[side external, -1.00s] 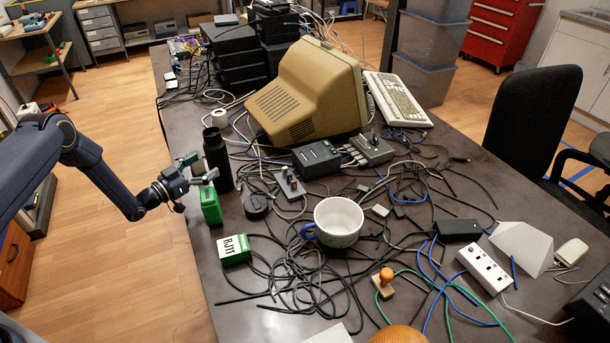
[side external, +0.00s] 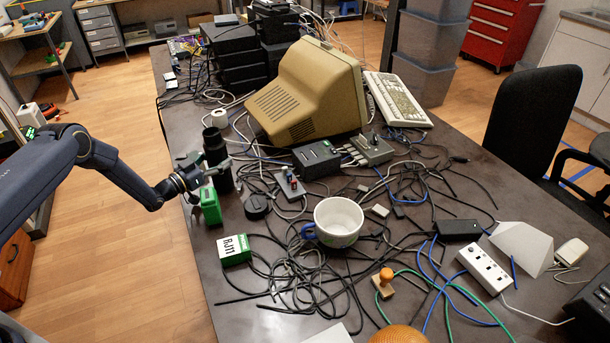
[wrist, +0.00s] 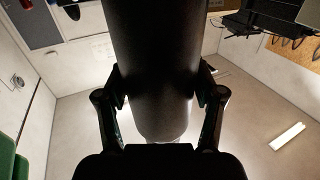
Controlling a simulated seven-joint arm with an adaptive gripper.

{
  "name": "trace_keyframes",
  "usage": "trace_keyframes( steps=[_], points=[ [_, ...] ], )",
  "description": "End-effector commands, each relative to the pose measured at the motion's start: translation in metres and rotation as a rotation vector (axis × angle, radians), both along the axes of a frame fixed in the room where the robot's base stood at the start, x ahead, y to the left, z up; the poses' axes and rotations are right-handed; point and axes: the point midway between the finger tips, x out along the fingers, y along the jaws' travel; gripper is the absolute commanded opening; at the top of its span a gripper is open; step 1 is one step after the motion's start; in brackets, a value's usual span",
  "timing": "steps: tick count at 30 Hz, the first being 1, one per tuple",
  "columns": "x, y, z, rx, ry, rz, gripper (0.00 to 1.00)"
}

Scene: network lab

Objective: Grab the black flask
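The black flask (side external: 213,142) stands upright near the left edge of the table in the side external view, behind the green box. My gripper (side external: 207,161) reaches in from the left with one finger on each side of the flask, at about mid-height. In the wrist view the flask (wrist: 157,60) fills the middle, between the two fingers of my gripper (wrist: 160,88). The fingertips lie close along its sides; whether they touch it is hard to tell. The fingers look spread open. The flask's lower part is partly hidden by the gripper and green box.
A green box (side external: 210,206) stands just in front of the flask, close to my gripper. The RJ11 box (side external: 234,250), a white mug (side external: 338,221) and many tangled cables lie nearer. A beige monitor (side external: 308,92) stands behind to the right. The floor left of the table is open.

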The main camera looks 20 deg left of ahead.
Motion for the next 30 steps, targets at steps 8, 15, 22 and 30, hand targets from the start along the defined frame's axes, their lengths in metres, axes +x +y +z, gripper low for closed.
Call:
trace_keyframes(
  steps=[8, 15, 22, 30],
  points=[
    [-0.0001, 0.0000, 0.0002, 0.000, 0.000, 0.000, 0.35],
    [-0.0001, 0.0000, 0.0002, 0.000, 0.000, 0.000, 0.10],
    [0.0008, 0.0001, 0.0024, 0.000, -0.006, 0.000, 0.00],
    [0.0011, 0.0002, 0.0052, 0.000, -0.006, 0.000, 0.00]
  ],
)
